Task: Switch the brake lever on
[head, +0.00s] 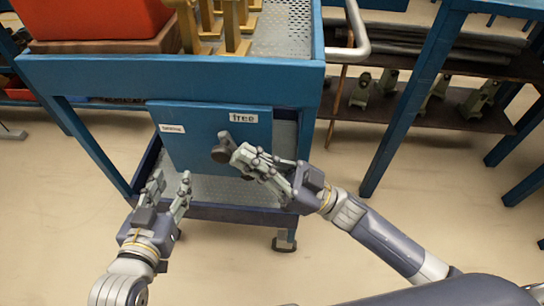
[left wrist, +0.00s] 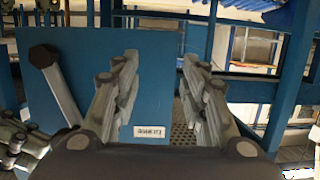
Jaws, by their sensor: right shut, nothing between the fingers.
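A blue panel (head: 185,150) hangs on the front of the blue cart, with a white label reading "free" (head: 243,118) at upper right and a smaller label (head: 172,128), hard to read, at upper left. The brake lever (head: 221,155) shows its dark round knob in front of the panel; its grey shaft and knob show in the left wrist view (left wrist: 58,85). My right gripper (head: 232,148) is shut and empty, its fingertips at the knob; contact is unclear. My left gripper (head: 172,184) is open and empty, left of the lever and near the panel's lower left.
The cart top holds a red bin (head: 90,18) and yellow brackets (head: 232,28). A metal handle (head: 352,45) sticks out at the cart's right. A blue rack (head: 405,95) with shelves stands farther right. The floor in front is clear.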

